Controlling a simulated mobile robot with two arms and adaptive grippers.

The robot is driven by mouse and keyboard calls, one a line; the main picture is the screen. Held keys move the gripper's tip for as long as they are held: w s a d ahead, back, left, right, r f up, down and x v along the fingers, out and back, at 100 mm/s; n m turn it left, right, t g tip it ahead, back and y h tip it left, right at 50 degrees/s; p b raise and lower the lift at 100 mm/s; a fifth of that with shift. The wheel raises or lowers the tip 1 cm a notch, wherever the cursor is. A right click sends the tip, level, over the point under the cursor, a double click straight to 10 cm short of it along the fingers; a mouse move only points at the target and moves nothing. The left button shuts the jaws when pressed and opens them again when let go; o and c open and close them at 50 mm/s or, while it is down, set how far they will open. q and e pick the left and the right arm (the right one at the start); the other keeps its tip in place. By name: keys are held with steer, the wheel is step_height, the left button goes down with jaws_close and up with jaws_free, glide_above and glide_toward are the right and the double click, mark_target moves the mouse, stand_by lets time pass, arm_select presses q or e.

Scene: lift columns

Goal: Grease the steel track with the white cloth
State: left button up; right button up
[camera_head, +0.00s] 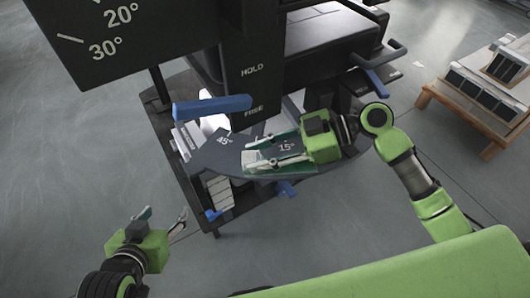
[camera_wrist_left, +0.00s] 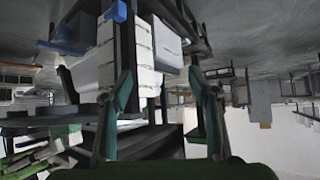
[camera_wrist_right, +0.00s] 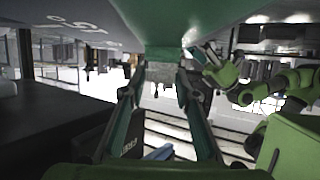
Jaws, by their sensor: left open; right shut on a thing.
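My right gripper (camera_head: 276,152) lies over a dark curved plate (camera_head: 222,158) marked 45° and 15°, above a teal patch on it. In the right wrist view its fingertips (camera_wrist_right: 160,82) close on a small pale, ragged piece (camera_wrist_right: 158,72). It looks like the white cloth, grey in shadow, mostly hidden by the fingers. My left gripper (camera_head: 160,218) is open and empty above the floor at lower left; its spread fingers show in the left wrist view (camera_wrist_left: 165,85). I cannot clearly make out the steel track in any view.
A blue handle (camera_head: 212,107) sticks out left of the HOLD/FREE column (camera_head: 252,85). A black cart (camera_head: 160,115) stands under the plate, with white blocks (camera_head: 219,192) low on it. A wooden-framed stand (camera_head: 470,118) is at right. The floor at left is clear.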

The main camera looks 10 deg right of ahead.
mark_target(244, 157)
steer(key=shift+w+a, duration=0.15)
steer(key=shift+a, duration=0.95)
steer(key=shift+a+f, duration=0.1)
steer(key=shift+a, duration=0.3)
steer(key=shift+d+f, duration=0.1)
steer(key=shift+d, duration=0.25)
steer(key=shift+d+b, duration=0.3)
steer(key=shift+d, duration=0.3)
steer(key=shift+d+f, duration=0.15)
steer(key=shift+d, duration=0.35)
arm_select(q)
steer(key=w+r, duration=0.1)
steer(key=w+d+r+t, duration=0.1)
steer(key=w+r+t, duration=0.1)
steer(key=shift+d+r+h, duration=0.25)
steer(key=shift+h, duration=0.15)
arm_select(e)
steer(key=shift+s+d, duration=0.2)
